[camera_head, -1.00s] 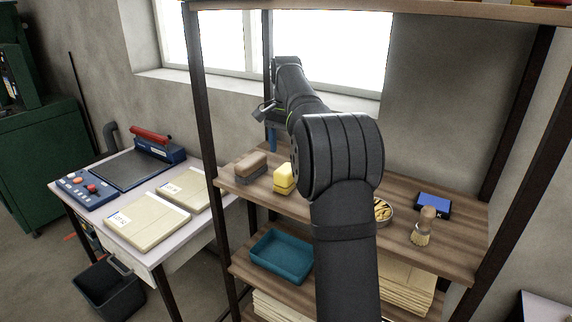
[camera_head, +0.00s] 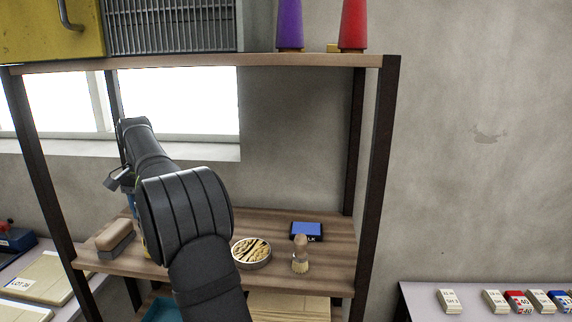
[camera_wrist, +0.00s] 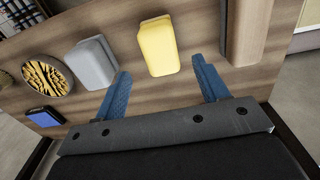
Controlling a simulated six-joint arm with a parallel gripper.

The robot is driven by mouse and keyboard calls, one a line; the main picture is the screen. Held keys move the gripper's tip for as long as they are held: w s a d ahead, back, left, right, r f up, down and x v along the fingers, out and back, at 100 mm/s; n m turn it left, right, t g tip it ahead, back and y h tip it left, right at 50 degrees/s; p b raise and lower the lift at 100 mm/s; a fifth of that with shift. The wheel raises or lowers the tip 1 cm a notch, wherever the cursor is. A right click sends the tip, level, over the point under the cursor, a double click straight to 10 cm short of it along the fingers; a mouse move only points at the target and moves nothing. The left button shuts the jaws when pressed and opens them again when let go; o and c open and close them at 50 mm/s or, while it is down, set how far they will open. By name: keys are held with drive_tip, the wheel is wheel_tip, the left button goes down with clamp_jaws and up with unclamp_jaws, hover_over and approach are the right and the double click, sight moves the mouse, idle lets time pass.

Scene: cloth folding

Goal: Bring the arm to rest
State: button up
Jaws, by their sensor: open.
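My gripper (camera_wrist: 161,72) is open and empty in the wrist view, its two blue fingers spread apart. A yellow block (camera_wrist: 157,45) lies on the wooden shelf just beyond and between the fingertips. A grey block (camera_wrist: 92,62) lies left of the left finger. In the head view my dark arm reaches over the middle shelf (camera_head: 330,262) at the left, in front of the window. It hides most of the yellow block and the grey block there; the fingers are mostly hidden too.
On the same shelf are a brown-topped brush (camera_head: 115,240), a round tin of yellowish pieces (camera_head: 251,251), a blue-screened device (camera_head: 307,231) and a shaving-type brush (camera_head: 301,254). Dark uprights (camera_head: 382,160) frame the shelf. Purple (camera_head: 290,24) and red (camera_head: 353,24) cones stand on the top board.

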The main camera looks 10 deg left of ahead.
wheel_tip(320, 180, down, 9)
drive_tip(key=shift+r, duration=2.15)
